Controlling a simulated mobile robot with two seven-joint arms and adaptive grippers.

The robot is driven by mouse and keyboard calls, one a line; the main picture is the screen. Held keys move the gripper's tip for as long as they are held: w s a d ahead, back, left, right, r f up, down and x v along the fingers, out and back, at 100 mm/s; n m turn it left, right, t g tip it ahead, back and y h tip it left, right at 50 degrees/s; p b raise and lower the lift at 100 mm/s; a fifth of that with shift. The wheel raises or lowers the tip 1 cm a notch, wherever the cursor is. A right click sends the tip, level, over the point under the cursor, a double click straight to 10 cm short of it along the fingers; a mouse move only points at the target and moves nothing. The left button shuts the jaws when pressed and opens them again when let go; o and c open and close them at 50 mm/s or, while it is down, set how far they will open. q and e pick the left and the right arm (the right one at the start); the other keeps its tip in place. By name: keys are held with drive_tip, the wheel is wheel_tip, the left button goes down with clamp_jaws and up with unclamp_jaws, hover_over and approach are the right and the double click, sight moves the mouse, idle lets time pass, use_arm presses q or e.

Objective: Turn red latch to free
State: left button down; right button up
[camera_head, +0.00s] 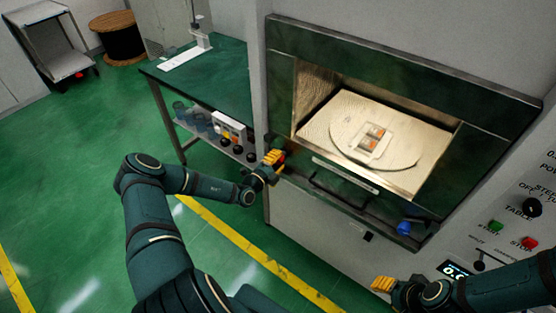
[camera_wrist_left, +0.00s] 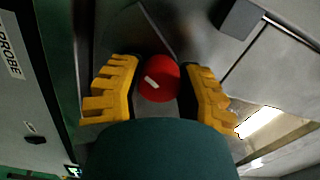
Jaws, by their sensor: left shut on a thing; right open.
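The red latch (camera_wrist_left: 158,78) is a round red knob with a white mark, seen between my fingers in the left wrist view. My left gripper (camera_wrist_left: 160,88) is shut on it, with one yellow finger on each side. In the head view my left gripper (camera_head: 273,158) is at the left front corner of the microwave chamber. Only a sliver of red shows there, mostly hidden by the fingers. My right gripper (camera_head: 383,284) is open and empty at the lower right, below the chamber and apart from it.
The microwave chamber (camera_head: 302,80) is open, with a round plate (camera_head: 345,149) bearing a small pale tray inside. A blue knob (camera_head: 404,228) sits at its right front. A control panel (camera_head: 509,223) is at right.

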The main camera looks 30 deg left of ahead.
use_arm(q)
drive_tip(key=c, duration=0.5)
unclamp_jaws()
drive_tip(key=s+a, duration=0.1)
drive_tip(key=s, duration=1.1)
